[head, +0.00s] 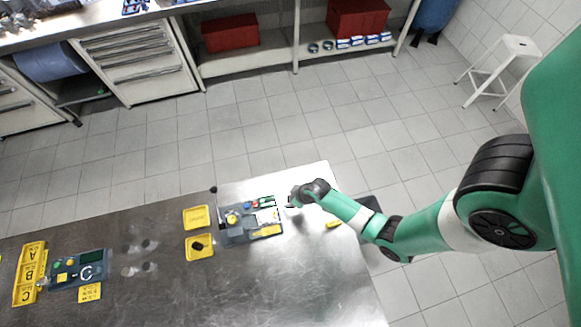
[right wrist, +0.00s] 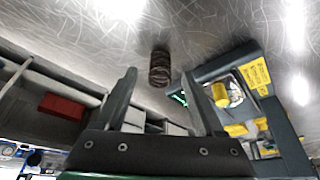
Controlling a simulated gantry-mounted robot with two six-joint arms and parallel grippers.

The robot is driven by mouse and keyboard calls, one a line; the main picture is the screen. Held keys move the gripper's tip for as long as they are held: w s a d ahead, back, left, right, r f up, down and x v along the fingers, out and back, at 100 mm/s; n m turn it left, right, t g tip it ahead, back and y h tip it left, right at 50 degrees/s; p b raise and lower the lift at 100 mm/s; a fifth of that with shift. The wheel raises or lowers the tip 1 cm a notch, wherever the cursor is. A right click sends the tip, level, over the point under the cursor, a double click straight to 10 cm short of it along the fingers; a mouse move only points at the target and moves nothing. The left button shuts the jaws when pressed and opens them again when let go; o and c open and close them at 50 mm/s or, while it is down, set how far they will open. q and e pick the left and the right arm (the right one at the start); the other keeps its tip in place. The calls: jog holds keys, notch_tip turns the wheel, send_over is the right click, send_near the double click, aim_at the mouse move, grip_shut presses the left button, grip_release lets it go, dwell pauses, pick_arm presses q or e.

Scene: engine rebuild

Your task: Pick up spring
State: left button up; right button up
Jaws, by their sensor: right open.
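The spring (right wrist: 160,68) is a dark brown coil on the bare metal table in the right wrist view. It shows between and beyond the fingertips of my right gripper (right wrist: 159,74), which is open with nothing between its fingers. In the head view my right gripper (head: 291,199) is over the table's right part, just right of the grey-blue parts tray (head: 232,239). I cannot make out the spring in the head view; the gripper may hide it. My left gripper is not in view.
The parts tray also stands close to the right of the spring in the right wrist view (right wrist: 225,68). In the head view, yellow trays (head: 196,217) lie left of the parts tray. The steel table (head: 290,290) is clear toward the front.

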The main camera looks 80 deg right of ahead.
jog(key=x, duration=0.2)
jog(key=shift+f+b, duration=0.25)
jog(key=shift+b, duration=0.1)
jog(key=shift+r, duration=0.1)
grip_shut()
jog(key=shift+r, duration=0.1)
